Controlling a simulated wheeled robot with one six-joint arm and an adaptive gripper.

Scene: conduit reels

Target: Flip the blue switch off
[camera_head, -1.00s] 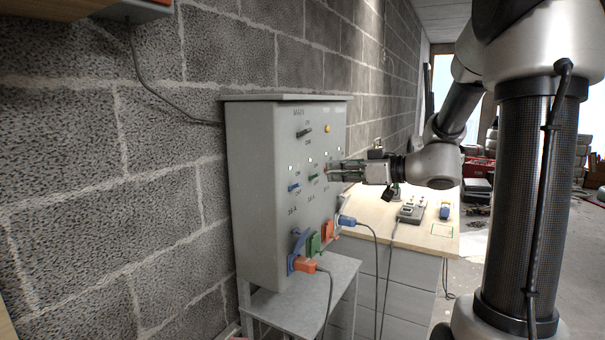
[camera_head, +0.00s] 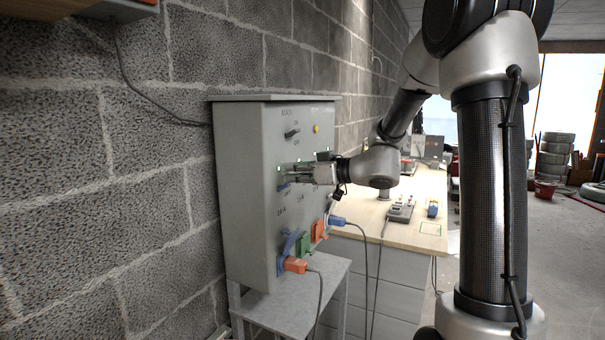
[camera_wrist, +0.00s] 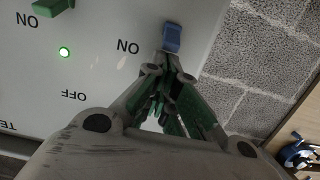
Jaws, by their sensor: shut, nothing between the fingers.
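The blue switch (camera_wrist: 172,38) is a small blue lever on the grey panel, at the top of the wrist view. An ON label is beside it; I cannot tell which way the lever is set. In the head view only a bit of blue (camera_head: 282,187) shows under my fingers. My gripper (camera_wrist: 168,74) is shut and empty, its fingertips close to the blue switch; I cannot tell whether they touch it. In the head view my gripper (camera_head: 288,174) reaches the panel from the right. The panel box (camera_head: 243,190) stands against the wall.
A green switch (camera_wrist: 50,7) and a lit green lamp (camera_wrist: 64,52) are on the panel nearby. A black main switch (camera_head: 292,133) is higher up. An orange plug (camera_head: 295,265) and a blue plug (camera_head: 336,221) with cables stick out below. A wooden-topped bench (camera_head: 400,236) stands behind.

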